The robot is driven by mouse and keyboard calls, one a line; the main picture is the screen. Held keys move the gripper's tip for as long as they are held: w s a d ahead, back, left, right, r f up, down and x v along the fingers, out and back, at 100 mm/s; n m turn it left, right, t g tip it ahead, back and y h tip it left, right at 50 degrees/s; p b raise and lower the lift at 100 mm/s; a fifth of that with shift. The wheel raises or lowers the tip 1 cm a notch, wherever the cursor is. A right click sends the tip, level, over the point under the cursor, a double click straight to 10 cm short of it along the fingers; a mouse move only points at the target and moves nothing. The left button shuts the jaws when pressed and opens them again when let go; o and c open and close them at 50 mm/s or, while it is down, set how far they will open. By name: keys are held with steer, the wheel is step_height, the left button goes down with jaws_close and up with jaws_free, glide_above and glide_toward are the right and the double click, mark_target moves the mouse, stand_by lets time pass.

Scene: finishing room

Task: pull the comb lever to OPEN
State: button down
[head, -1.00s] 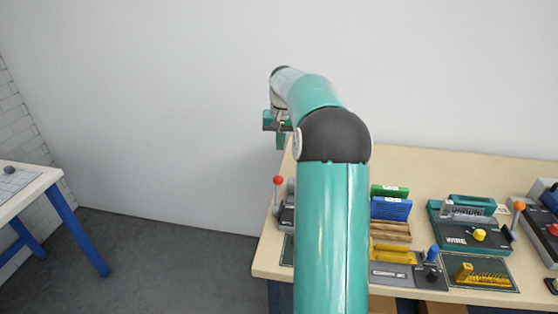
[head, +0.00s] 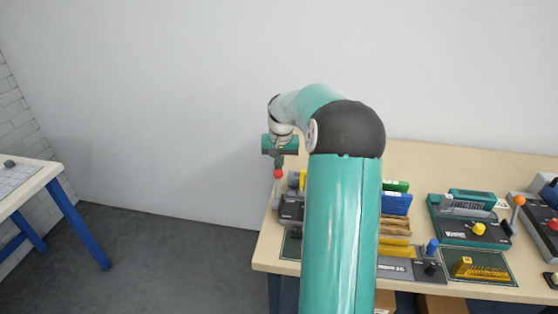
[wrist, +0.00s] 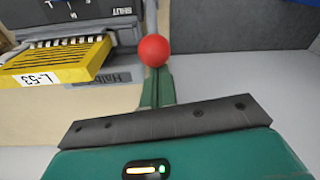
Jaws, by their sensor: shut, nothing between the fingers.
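A lever with a red ball knob (head: 278,173) stands upright at the left edge of the bench, on the left side of a grey machine (head: 291,207). No label naming it as the comb lever is readable. In the wrist view the red knob (wrist: 154,50) is at the tips of my gripper's fingers and hides their ends. My gripper (head: 279,161) is shut and empty, just above the knob in the head view. I cannot tell whether it touches the knob. A label that seems to read SHUT (wrist: 104,4) is near the lever. My arm hides part of the machine.
A yellow comb-toothed piece marked L-53 (wrist: 58,62) is left of the knob. Another machine (head: 470,220) with an orange-knobbed lever (head: 518,200) stands farther right on the bench (head: 262,262). The floor (head: 180,250) left of the bench is clear.

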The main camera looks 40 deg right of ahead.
steer(key=shift+s+a+r, duration=0.1)
stand_by(0.4)
steer(key=shift+s+a+r, duration=0.1)
steer(key=shift+s+a, duration=0.05)
